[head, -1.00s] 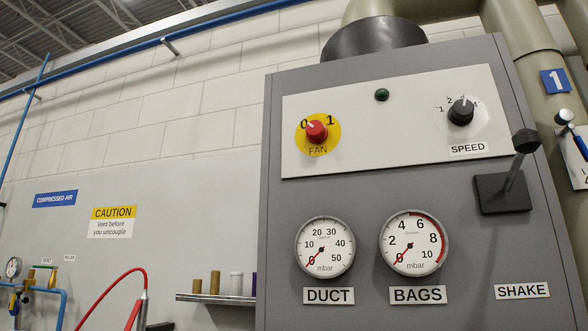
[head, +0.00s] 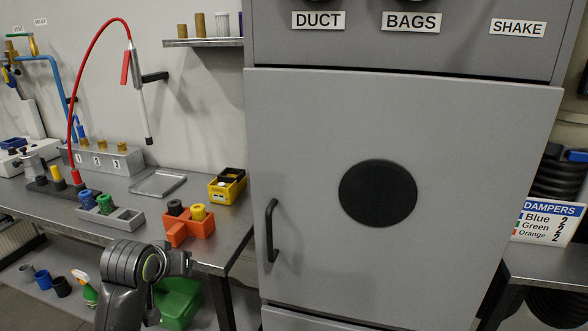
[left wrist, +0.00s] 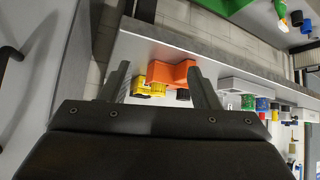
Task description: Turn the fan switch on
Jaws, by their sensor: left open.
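The fan switch is out of view now; the head view shows only the lower part of the grey cabinet (head: 310,120) that carries it. The DUCT label (head: 318,20), BAGS label (head: 411,22) and SHAKE label (head: 517,28) are along the top of the picture. My left arm rises at the bottom left of the head view, in front of the bench and left of the cabinet. In the left wrist view my left gripper (left wrist: 158,67) is open, with nothing between its fingers. My right gripper is not in view.
A steel bench (head: 132,186) on the left holds an orange bin (head: 188,228), a yellow bin (head: 228,188) and a grey rack. A green crate (head: 178,300) sits below. The cabinet door handle (head: 271,230) sticks out. A DAMPERS sign (head: 546,218) stands at right.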

